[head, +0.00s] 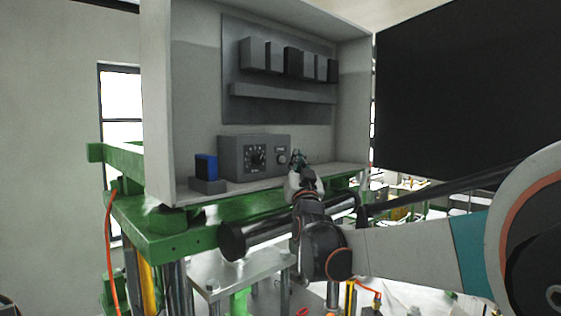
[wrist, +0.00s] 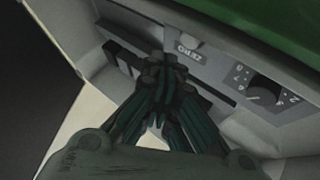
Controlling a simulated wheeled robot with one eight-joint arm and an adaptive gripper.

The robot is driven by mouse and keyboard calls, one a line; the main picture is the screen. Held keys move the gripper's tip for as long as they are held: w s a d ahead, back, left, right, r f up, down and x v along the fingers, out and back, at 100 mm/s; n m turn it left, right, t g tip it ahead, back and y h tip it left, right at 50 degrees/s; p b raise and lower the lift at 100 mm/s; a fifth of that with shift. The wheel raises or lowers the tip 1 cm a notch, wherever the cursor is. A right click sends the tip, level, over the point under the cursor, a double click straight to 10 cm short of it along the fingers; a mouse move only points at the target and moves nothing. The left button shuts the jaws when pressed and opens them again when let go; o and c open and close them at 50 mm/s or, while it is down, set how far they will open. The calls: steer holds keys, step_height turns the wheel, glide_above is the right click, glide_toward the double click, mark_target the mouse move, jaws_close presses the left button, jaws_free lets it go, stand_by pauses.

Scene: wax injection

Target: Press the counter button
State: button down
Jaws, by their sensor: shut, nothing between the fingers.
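The grey control box (head: 235,160) stands on the shelf of an open cabinet. Its front has a dial (head: 256,157) at the middle and a small round control (head: 282,159) with a label at the right, which looks like the counter button. In the wrist view, a dark dial (wrist: 265,88) with numbers and a small label (wrist: 188,49) show on a tilted panel, with a pale nub (wrist: 190,38) beside the label. My gripper (head: 298,158) is shut and empty, close to the box's right end. Its fingertips (wrist: 163,72) appear near the label; contact cannot be told.
The cabinet's side wall (head: 158,110) stands left, and a blue block (head: 206,167) on a dark base sits left of the box. A row of grey and black blocks (head: 290,60) hangs on the back panel. A green frame (head: 150,228) carries the cabinet. A large black panel (head: 460,90) stands right.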

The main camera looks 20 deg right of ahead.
steer(key=s, duration=0.1)
steer(key=s+d, duration=0.1)
steer(key=s, duration=0.1)
steer(key=shift+d, duration=0.1)
stand_by(0.7)
